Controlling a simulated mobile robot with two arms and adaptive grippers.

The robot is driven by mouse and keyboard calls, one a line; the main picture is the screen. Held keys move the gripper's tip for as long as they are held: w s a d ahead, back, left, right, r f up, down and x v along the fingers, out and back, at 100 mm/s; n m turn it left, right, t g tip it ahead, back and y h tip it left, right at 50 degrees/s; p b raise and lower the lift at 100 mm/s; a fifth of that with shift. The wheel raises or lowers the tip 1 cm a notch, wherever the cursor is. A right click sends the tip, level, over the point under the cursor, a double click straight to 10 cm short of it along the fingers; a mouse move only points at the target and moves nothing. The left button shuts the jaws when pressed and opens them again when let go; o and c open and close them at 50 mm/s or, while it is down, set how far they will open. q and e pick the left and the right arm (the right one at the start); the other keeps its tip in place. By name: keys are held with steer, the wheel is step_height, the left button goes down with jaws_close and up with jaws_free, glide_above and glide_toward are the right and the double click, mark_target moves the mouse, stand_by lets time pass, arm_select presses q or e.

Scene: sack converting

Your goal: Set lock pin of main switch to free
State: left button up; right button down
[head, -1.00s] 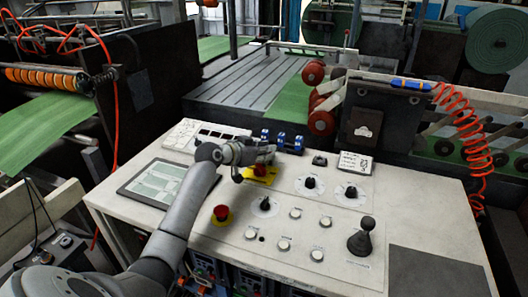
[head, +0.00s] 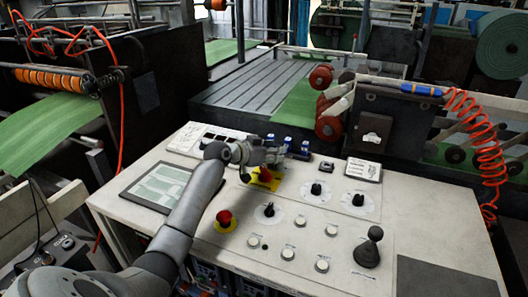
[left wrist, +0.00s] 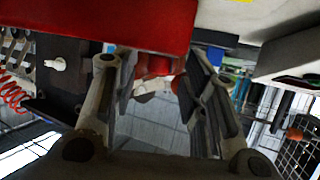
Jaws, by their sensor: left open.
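The main switch, a red handle (head: 264,174) on a yellow plate (head: 276,184), sits at the back middle of the white console. My left gripper (head: 280,156) is open just behind and above the red handle. In the left wrist view, a large red surface (left wrist: 110,22), likely that handle, fills the top close to the camera. The open fingers (left wrist: 165,88) lie below it in the picture, with nothing seen between them but background. I cannot make out a lock pin or whether the gripper touches the switch. My right gripper is not in view.
The console (head: 190,245) carries a tablet-like screen (head: 158,187), a red button on yellow (head: 224,220), black knobs (head: 316,190), several white buttons and a joystick (head: 368,248). Blue-and-black parts (head: 294,144) stand close behind the gripper. An orange coiled hose (head: 480,150) hangs at right.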

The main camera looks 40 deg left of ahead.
arm_select(q)
steer(key=v, duration=1.1)
steer(key=shift+s+r, duration=0.2)
steer(key=shift+s, duration=0.1)
